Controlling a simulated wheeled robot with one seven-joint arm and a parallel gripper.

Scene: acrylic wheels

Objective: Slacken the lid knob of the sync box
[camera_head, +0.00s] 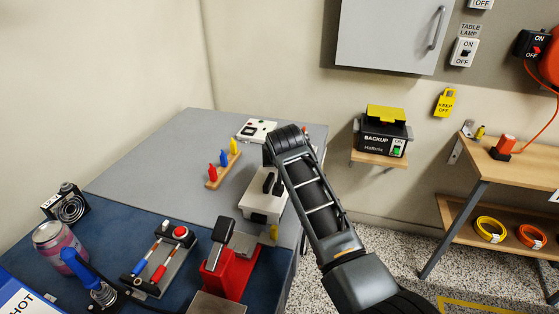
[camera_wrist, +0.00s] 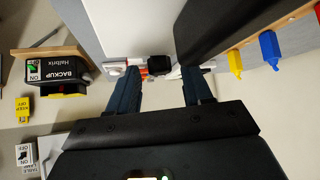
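No label naming the sync box is readable. A white box (camera_head: 262,208) with black parts on top stands on the grey table, partly hidden by my arm. A flatter white box (camera_head: 256,130) with dark and red spots lies near the table's back edge. In the wrist view my gripper (camera_wrist: 160,72) is open, with its two dark fingers apart and nothing held. Beyond the fingertips, a black knob-like block (camera_wrist: 159,63) and small white and red parts show; I cannot tell which box they belong to. In the head view my arm hides the fingers.
A peg rack (camera_head: 222,172) with red, blue and yellow pegs stands left of my arm. A red-based lever device (camera_head: 228,265) and a two-handled switch unit (camera_head: 160,262) are in front. The backup box (camera_head: 383,135) is on a wall shelf at right. Grey tabletop at left is clear.

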